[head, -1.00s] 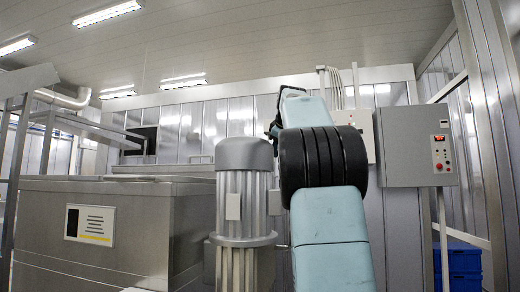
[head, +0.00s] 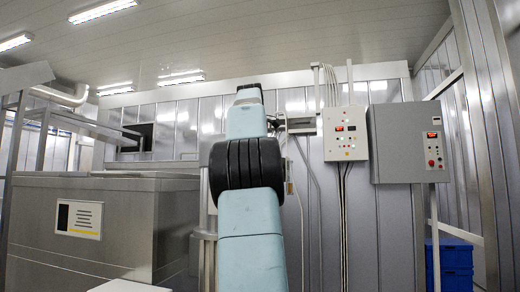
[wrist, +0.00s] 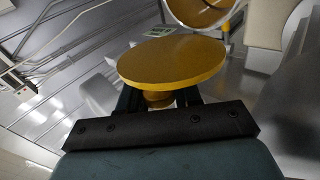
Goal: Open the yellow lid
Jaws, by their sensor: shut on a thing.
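The yellow lid (wrist: 172,60) is a flat round disc in the middle of the wrist view, with a yellow knob (wrist: 158,98) under it. My gripper (wrist: 160,100) is shut on this knob, and its fingertips are partly hidden by the lid. In the head view my arm reaches up and away, and the lid and jaws cannot be made out.
A large steel cabinet (head: 110,215) stands on the left. Two control boxes, a white one (head: 346,133) and a grey one (head: 405,150), are on the right. Blue crates (head: 455,265) stand at the lower right. A pale block (wrist: 270,22) is near the opening.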

